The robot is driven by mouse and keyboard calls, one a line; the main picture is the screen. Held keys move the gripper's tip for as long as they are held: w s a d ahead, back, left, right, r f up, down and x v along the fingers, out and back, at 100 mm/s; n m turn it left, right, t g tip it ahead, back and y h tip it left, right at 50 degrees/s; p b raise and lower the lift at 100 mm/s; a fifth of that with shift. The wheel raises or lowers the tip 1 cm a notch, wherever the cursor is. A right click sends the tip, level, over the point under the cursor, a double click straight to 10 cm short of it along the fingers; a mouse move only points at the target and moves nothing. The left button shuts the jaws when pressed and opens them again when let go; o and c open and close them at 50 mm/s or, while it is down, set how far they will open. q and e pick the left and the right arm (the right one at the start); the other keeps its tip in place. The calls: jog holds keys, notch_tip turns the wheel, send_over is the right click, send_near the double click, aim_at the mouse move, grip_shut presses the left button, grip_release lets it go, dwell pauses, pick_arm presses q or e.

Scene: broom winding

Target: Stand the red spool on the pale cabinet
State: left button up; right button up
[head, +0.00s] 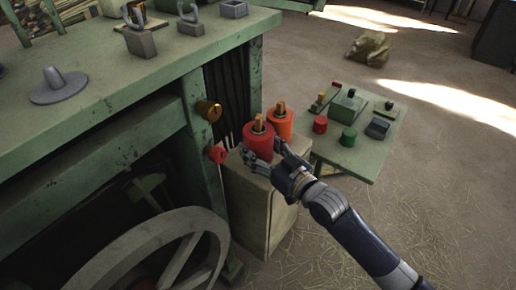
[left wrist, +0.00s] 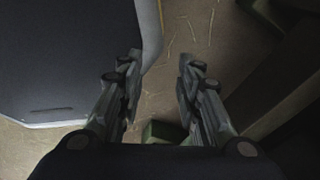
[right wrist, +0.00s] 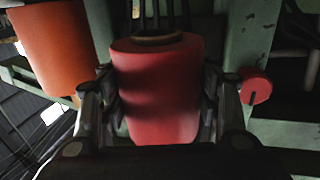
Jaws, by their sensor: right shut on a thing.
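The red spool (head: 258,141) is upright with a wooden core, over or on the top of the pale cabinet (head: 246,196); I cannot tell whether its base touches. My right gripper (head: 268,157) is shut on the red spool, and in the right wrist view the spool (right wrist: 157,95) sits between the two fingers. An orange spool (head: 280,122) stands behind it on the right, and shows at the left of the right wrist view (right wrist: 58,45). My left gripper (left wrist: 158,85) is open and empty above the floor, seen only in the left wrist view.
A green workbench (head: 120,110) with a wheel (head: 185,262) stands left of the cabinet. A brass knob (head: 208,110) and a red knob (head: 218,154) stick out close by. A small green table (head: 376,160) with several small items is at the right. Floor beyond is open, with a sack (head: 370,48).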

jog(key=shift+w+a, duration=0.2)
jog(key=shift+w, duration=1.25)
jog(key=shift+f, duration=1.8)
jog(key=shift+f, duration=0.1)
jog(key=o, duration=1.2)
jog(key=shift+f, duration=0.15)
jog(key=shift+s, duration=0.1)
